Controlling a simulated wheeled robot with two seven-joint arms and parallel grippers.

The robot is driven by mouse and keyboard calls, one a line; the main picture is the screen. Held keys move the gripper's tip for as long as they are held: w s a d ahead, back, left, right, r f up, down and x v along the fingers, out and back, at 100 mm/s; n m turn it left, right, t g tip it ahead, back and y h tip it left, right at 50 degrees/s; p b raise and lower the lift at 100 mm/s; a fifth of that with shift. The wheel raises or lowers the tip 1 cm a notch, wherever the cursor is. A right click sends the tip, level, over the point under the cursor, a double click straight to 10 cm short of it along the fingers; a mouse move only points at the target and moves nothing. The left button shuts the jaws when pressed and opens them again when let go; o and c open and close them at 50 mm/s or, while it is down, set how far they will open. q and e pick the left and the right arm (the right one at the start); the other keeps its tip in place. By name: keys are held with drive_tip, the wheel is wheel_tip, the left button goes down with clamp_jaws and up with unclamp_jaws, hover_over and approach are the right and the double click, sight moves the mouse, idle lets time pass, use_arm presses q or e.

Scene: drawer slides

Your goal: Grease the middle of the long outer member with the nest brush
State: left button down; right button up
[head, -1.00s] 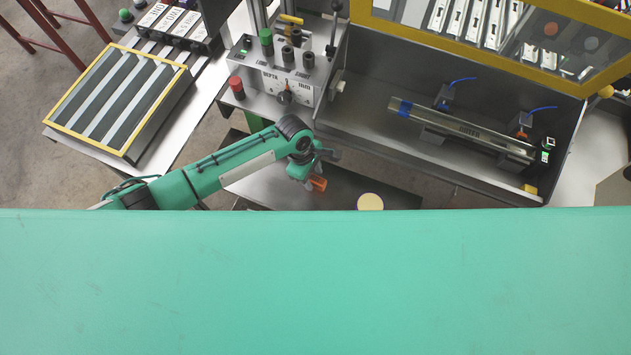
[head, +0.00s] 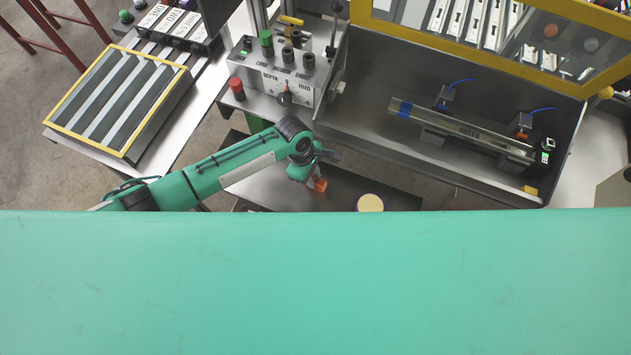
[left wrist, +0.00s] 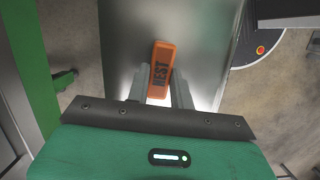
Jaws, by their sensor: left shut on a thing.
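My left gripper (head: 317,180) is shut on the nest brush, whose orange handle (left wrist: 161,68) reads NEST in the left wrist view. The handle stands between the two fingers, and its bristles cannot be made out. In the head view the orange brush (head: 320,186) shows small below the wrist, over the grey shelf. The long outer member (head: 450,124), a metal rail marked OUTER, lies slanted in the grey bay at right, well apart from the gripper. It has a blue band near its left end. My right gripper is not in view.
A round tin with a pale yellow top (head: 370,202) stands on the grey shelf (head: 345,185) right of the gripper. The bay's front wall and yellow-framed cover (head: 480,48) border the rail. A control box (head: 285,85) with knobs stands behind my arm. A large green surface fills the foreground.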

use_arm(q)
drive_tip(key=shift+s+d+p+v, duration=0.15)
drive_tip(key=shift+d+p+v, duration=0.05)
drive_tip(key=shift+p+v, duration=0.95)
drive_tip(key=shift+s+d+p+v, duration=0.1)
drive_tip(key=shift+d+p+v, duration=0.15)
drive_tip(key=shift+p+v, duration=0.9)
drive_tip(key=shift+s+d+p+v, duration=0.2)
drive_tip(key=shift+p+v, duration=0.7)
drive_tip(key=shift+p, duration=0.45)
drive_tip(key=v, duration=0.1)
drive_tip(key=p+v, duration=0.1)
drive_tip(key=shift+s+d+r, duration=0.1)
drive_tip(key=shift+d+r, duration=0.1)
drive_tip(key=shift+r, duration=0.2)
